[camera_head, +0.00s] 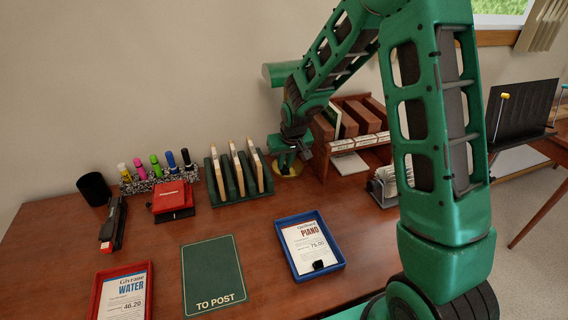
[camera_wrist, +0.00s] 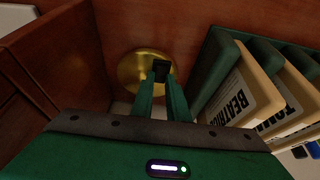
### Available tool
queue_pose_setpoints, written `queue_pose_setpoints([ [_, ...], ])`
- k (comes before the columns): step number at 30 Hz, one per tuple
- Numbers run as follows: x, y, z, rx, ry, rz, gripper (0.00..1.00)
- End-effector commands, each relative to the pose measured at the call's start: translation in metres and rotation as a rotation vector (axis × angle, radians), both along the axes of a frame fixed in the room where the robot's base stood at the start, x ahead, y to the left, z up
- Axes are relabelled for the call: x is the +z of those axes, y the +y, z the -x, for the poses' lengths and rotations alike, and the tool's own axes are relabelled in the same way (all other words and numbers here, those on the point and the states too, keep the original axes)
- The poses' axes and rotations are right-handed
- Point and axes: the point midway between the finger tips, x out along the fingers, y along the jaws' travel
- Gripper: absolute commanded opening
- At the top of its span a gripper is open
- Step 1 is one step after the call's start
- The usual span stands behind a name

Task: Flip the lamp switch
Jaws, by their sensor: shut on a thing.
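The lamp has a green shade (camera_head: 281,73), partly hidden behind my arm, and a round brass base (camera_head: 291,170) on the desk against the wall. In the wrist view the brass base (camera_wrist: 131,72) lies beyond my fingertips. A small black lamp switch (camera_wrist: 161,69) shows over the base, right at the tips. My gripper (camera_wrist: 161,82) has its two green fingers close together, shut on the switch. In the head view my gripper (camera_head: 287,160) points down over the base, and the switch is hidden there.
A green rack (camera_head: 232,185) with upright cards stands close on the left of the lamp. Red and blue trays (camera_head: 335,262), a TO POST mat (camera_head: 212,275) and a stapler (camera_head: 113,222) lie nearer.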

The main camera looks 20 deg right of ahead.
Motion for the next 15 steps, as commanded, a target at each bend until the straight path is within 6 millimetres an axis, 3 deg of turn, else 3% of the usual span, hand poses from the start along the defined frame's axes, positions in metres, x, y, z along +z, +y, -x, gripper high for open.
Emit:
queue_pose_setpoints([
  [15,0.0009,-0.0002,-0.0048,0.000,0.122,0.000,0.00],
])
